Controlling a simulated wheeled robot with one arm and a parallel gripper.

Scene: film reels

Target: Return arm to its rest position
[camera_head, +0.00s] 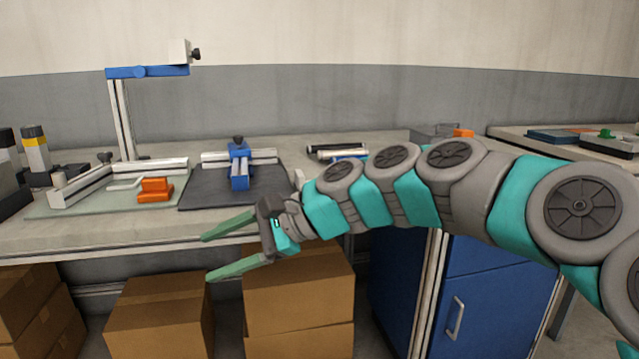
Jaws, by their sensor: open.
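My gripper (217,257) is open and empty, its two green fingers spread apart and pointing left. It appears in front of the front edge of the workbench (130,236). My arm reaches in from the right side of the picture, with grey and teal links running across the front of the bench. The arm hides part of the bench top and part of the blue cabinet.
An orange block (155,189) lies on a pale green mat; a blue clamp (239,165) stands on a dark mat (215,193). A post with a blue arm (148,72) rises behind. Cardboard boxes (158,317) and a blue cabinet (490,295) are below.

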